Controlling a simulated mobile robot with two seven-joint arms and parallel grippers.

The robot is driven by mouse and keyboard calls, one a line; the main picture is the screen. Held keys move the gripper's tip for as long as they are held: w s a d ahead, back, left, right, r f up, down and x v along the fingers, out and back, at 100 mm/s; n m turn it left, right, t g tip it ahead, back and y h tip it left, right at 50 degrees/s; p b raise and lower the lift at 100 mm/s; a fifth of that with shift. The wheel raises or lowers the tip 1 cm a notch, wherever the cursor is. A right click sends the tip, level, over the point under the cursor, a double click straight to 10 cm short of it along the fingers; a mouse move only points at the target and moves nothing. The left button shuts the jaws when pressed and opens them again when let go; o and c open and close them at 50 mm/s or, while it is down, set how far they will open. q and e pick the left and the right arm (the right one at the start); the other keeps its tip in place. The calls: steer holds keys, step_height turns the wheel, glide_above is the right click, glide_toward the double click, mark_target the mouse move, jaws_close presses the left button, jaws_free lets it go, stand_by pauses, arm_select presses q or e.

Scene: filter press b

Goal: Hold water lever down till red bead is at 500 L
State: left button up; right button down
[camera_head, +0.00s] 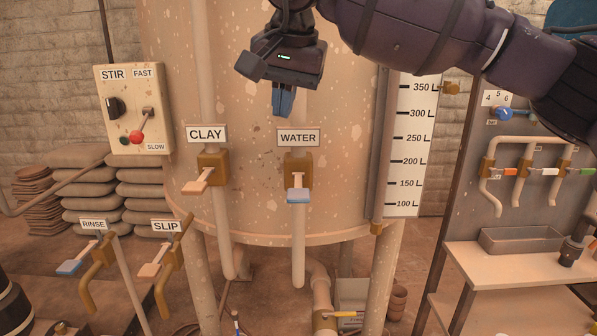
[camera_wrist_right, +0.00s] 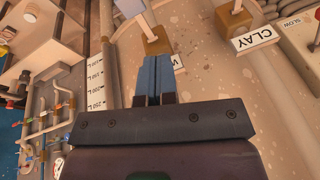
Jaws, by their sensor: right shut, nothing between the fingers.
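The water lever (camera_head: 298,195), with a light blue end, sticks out from a brass valve under the WATER label (camera_head: 298,137) on the tank front. In the right wrist view its pale handle (camera_wrist_right: 130,7) shows at the top edge beyond the brass valve (camera_wrist_right: 156,42). My right gripper (camera_head: 282,112) is shut and empty, pointing down above the WATER label, apart from the lever. Its blue fingers (camera_wrist_right: 153,70) lie together in the wrist view and partly cover the label. The litre scale (camera_head: 411,150) shows 100 to 350 L. I see no red bead or 500 L mark. My left gripper is out of view.
The clay lever (camera_head: 196,187) is left of the water lever. A stir panel (camera_head: 133,110) with a red knob is at upper left. Rinse (camera_head: 75,268) and slip (camera_head: 150,270) levers are at lower left. A rack with small taps (camera_head: 515,171) stands right.

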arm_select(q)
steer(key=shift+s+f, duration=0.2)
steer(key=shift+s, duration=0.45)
arm_select(e)
steer(key=shift+s+d+n+h, duration=0.2)
steer(key=shift+d+n+h, duration=0.2)
steer(key=shift+d+n, duration=0.2)
steer(key=shift+s+d+n+h, duration=0.15)
steer(key=shift+d+n+h, duration=0.25)
steer(key=shift+d+n, duration=0.15)
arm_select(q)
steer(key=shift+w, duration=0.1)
arm_select(e)
steer(key=shift+a+f, duration=0.1)
glide_toward(298, 192)
steer(key=x, duration=0.5)
steer(key=shift+w+p, duration=0.25)
steer(key=shift+p, duration=0.05)
steer(key=shift+f, duration=0.8)
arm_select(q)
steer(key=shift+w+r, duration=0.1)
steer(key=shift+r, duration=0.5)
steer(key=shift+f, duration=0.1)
arm_select(e)
steer(key=shift+f, duration=0.15)
